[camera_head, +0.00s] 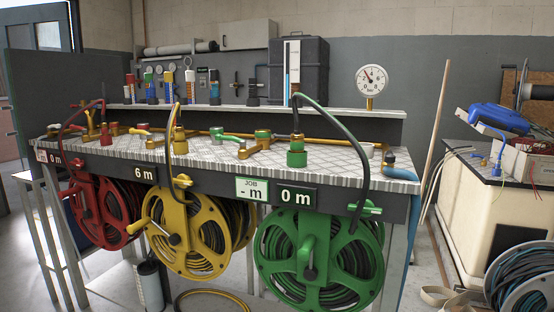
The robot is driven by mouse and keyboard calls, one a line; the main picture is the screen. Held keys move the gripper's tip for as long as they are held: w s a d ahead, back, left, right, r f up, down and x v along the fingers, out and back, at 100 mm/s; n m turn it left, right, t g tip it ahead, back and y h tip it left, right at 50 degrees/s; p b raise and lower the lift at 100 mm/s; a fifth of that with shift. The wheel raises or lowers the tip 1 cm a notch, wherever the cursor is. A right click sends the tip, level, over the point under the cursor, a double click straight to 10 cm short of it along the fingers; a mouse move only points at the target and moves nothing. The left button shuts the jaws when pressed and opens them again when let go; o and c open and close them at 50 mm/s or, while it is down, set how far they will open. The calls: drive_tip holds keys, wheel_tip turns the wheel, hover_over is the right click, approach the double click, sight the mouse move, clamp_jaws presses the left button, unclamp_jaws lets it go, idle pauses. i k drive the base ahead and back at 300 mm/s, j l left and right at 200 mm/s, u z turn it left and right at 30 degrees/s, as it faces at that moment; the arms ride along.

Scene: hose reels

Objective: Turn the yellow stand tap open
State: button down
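The yellow hose reel (187,236) hangs on the bench front under the "6 m" sign (144,173). A yellow fitting (182,182) sits at the top of the reel. My gripper is not in view.
A red reel (100,212) hangs to the left and a green reel (318,255) to the right. A green coupling (297,153) and another brass tap (255,146) stand on the bench top. A pressure gauge (371,81) stands behind. A cluttered cabinet (489,205) is at right.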

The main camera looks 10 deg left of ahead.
sight(133, 130)
drive_tip(key=u, duration=1.45)
